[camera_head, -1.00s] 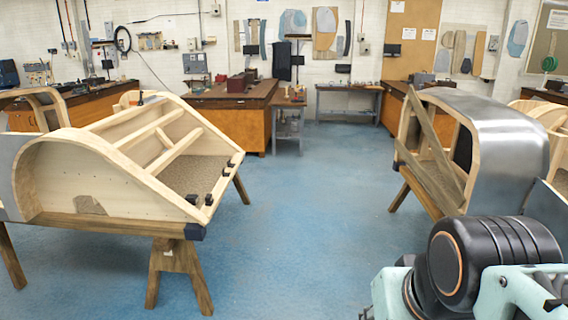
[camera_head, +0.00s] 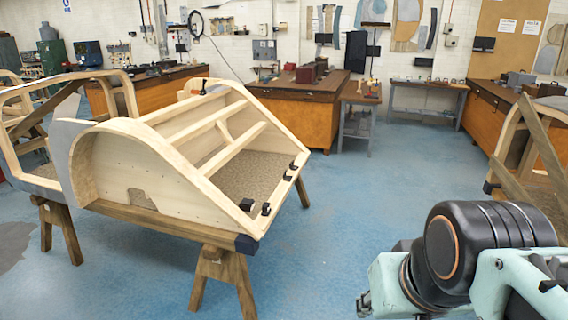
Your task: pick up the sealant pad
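I cannot pick out a sealant pad in this view; objects on the far benches are too small to tell. Part of my own arm, black and pale green, fills the lower right corner. My gripper itself is not in view.
A wooden bodyframe (camera_head: 168,178) stands on trestles at left, with small black clamps (camera_head: 266,208) on its edge. Another frame (camera_head: 541,150) stands at right. Wooden benches (camera_head: 293,119) and a grey table (camera_head: 425,86) line the back. Blue floor (camera_head: 390,190) between the frames is clear.

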